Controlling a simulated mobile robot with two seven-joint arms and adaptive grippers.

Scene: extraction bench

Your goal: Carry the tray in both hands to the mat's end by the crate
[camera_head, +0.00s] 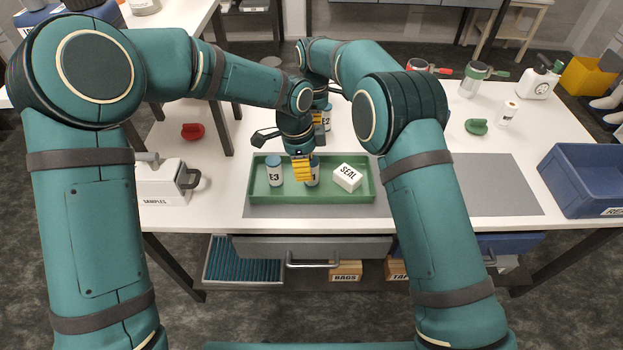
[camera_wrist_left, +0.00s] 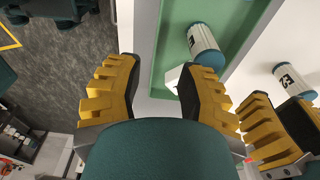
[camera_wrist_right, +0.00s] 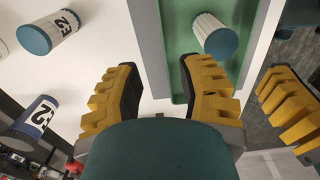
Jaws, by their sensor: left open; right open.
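The green tray (camera_head: 327,194) lies on the left part of the grey mat (camera_head: 503,190). It holds a jar marked E3 (camera_head: 274,172), a second jar (camera_head: 314,172) partly hidden by my left gripper, and a white SEAL box (camera_head: 347,177). The blue crate (camera_head: 582,190) stands beyond the mat's right end. My left gripper (camera_head: 302,170) is open above the tray's near side; its wrist view shows the tray (camera_wrist_left: 160,70) wall between its fingers. My right gripper (camera_head: 320,117) is open at the far side; its wrist view shows the tray (camera_wrist_right: 177,60) wall between its fingers.
An E2 jar (camera_head: 326,122) stands behind the tray near my right gripper. A SAMPLES box (camera_head: 160,185) and a red object (camera_head: 192,131) are left. The mat's right part is clear.

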